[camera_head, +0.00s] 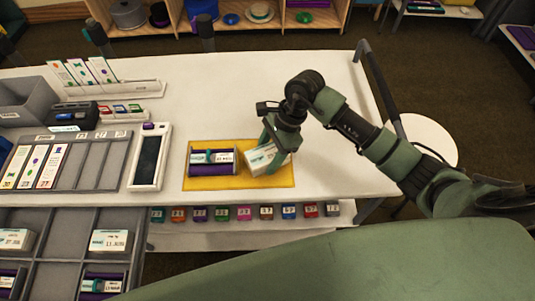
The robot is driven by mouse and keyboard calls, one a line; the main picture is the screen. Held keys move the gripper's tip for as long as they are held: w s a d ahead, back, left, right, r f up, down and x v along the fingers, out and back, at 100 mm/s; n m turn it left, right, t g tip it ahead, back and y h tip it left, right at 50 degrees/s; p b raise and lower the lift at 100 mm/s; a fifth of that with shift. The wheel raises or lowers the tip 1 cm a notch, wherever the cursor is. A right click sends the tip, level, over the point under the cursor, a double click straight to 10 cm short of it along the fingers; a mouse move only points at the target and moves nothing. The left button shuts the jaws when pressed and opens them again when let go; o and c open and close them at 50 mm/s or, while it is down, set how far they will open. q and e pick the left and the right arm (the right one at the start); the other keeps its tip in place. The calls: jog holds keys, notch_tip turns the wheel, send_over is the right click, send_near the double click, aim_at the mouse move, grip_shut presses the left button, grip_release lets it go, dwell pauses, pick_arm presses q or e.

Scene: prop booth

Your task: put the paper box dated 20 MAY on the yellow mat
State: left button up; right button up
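The yellow mat (238,183) lies on the white table top, left of my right arm. A white paper box with teal print (257,160) is at the mat's right part, turned at an angle; its date is too small to read. My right gripper (272,158) is over the mat, with its fingers around this box. I cannot tell whether the box touches the mat. A purple box with a white and teal label (212,157) lies on the mat's left part. My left gripper is not in view.
A dark-screened device (148,158) and a grey slotted card tray (100,165) stand left of the mat. Below is a compartment rack (68,250) with several labelled boxes. A shelf edge holds several coloured numbered tags (244,213). The table behind the mat is clear.

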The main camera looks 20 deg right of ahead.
jog(key=o, duration=0.3)
jog(key=shift+r, duration=0.15)
jog(key=b+v, duration=0.2)
jog(key=v, duration=0.9)
jog(key=shift+d, duration=0.1)
jog(key=shift+d+r, duration=0.15)
jog(key=shift+r, duration=0.35)
jog(key=shift+f, duration=0.1)
